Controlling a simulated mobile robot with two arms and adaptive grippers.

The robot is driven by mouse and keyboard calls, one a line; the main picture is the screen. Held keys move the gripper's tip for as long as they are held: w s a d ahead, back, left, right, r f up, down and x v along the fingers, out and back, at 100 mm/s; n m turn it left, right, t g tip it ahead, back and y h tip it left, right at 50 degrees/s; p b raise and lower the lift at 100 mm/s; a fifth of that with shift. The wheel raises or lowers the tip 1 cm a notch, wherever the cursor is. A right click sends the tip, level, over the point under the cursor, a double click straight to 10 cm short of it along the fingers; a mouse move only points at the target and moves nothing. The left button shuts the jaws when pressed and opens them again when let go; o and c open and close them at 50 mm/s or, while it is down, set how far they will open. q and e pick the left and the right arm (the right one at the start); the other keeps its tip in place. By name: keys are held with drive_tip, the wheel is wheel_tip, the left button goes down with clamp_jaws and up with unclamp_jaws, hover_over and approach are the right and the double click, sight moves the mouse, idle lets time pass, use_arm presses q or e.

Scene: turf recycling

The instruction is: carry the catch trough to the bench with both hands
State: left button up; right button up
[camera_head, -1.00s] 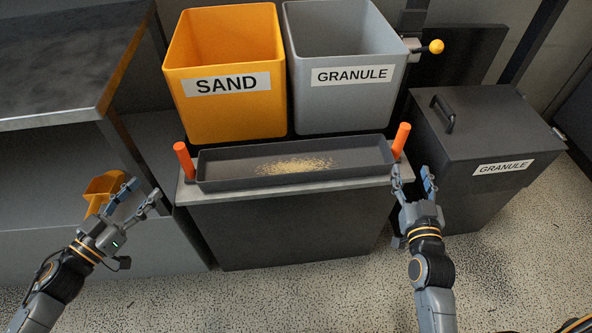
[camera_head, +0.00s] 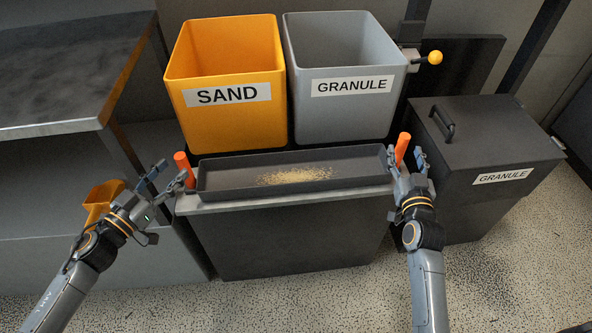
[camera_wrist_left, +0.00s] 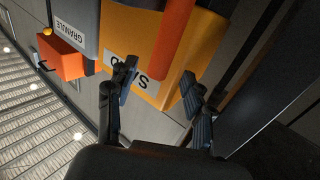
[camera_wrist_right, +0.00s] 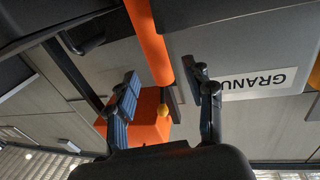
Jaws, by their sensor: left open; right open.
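The catch trough (camera_head: 215,184) is a long shallow dark tray with a patch of sand-coloured grains in it. It rests on a dark stand with a pale ledge. An upright orange handle (camera_head: 182,165) stands at its left end and another (camera_head: 403,148) at its right end. My left gripper (camera_head: 174,178) is open beside the left handle. In the left wrist view that handle (camera_wrist_left: 175,40) shows above the spread fingers. My right gripper (camera_head: 405,165) is open at the right handle. In the right wrist view that handle (camera_wrist_right: 150,45) runs down between the fingers. Neither gripper is closed on a handle.
A bench (camera_head: 60,75) with a dark top stands at the left, with an orange scoop (camera_head: 100,198) on its lower shelf. A yellow SAND bin (camera_head: 228,130) and grey GRANULE bin (camera_head: 345,120) stand behind the trough. A lidded dark GRANULE box (camera_head: 490,140) is at the right.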

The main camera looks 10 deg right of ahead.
sight(182, 158)
use_arm(q)
drive_tip(key=x, duration=0.4)
drive_tip(key=shift+w+d, duration=0.25)
drive_tip(key=shift+w, duration=0.1)
use_arm(e)
drive_tip(key=w, duration=0.2)
drive_tip(key=w+d, duration=0.1)
drive_tip(key=w, duration=0.1)
drive_tip(key=shift+w, duration=0.35)
use_arm(q)
clamp_jaws()
use_arm(e)
clamp_jaws()
use_arm(q)
drive_tip(key=shift+r, duration=0.25)
use_arm(e)
drive_tip(key=shift+r, duration=0.3)
use_arm(q)
drive_tip(key=shift+w, duration=0.1)
